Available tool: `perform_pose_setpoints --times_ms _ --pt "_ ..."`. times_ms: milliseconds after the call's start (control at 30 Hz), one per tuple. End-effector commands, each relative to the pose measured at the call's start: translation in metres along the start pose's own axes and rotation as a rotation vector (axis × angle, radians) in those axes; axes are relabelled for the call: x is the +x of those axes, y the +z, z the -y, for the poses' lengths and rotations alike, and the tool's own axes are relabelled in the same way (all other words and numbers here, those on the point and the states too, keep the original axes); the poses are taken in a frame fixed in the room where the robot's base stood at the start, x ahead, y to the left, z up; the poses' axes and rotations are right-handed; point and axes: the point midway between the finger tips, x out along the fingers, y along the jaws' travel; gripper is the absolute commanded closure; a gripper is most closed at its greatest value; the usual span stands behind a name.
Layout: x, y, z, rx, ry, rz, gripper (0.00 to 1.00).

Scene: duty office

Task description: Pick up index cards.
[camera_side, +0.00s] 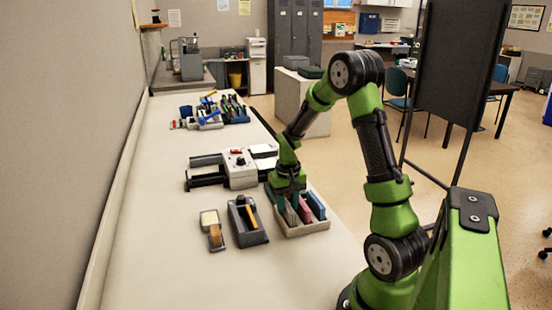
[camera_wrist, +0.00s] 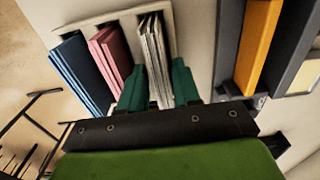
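The index cards appear to be the white stack (camera_wrist: 154,45) standing upright in a slot of a beige tray (camera_side: 304,229). My gripper (camera_wrist: 158,88) points down into the tray, with one dark green finger close against each side of the white stack. No clear gap shows between fingers and cards, so it looks shut on them. The cards still sit in the tray. In the side view my gripper (camera_side: 288,188) hides part of the tray. A pink stack (camera_wrist: 110,52) and a blue stack (camera_wrist: 80,72) stand in the same tray, left of the white one in the wrist view.
A dark grey holder with an orange item (camera_side: 247,222) stands close beside the tray, and a smaller tan-and-grey item (camera_side: 211,230) lies further left. A grey device with a red-topped box (camera_side: 240,167) is behind. Bare tabletop (camera_side: 160,250) lies at the left.

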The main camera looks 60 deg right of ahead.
Motion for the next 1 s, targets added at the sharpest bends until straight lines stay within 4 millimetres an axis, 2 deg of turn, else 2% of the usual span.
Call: perform_pose_setpoints --times_ms 267,500,833,1000 --pt "0.004 0.0 0.0 0.001 0.0 0.0 0.68" --pt "0.004 0.0 0.0 0.0 0.0 0.0 1.0" --pt "0.002 0.0 0.0 0.0 0.0 -0.001 1.0" --pt "-0.011 -0.001 0.001 -0.001 0.0 -0.004 1.0"
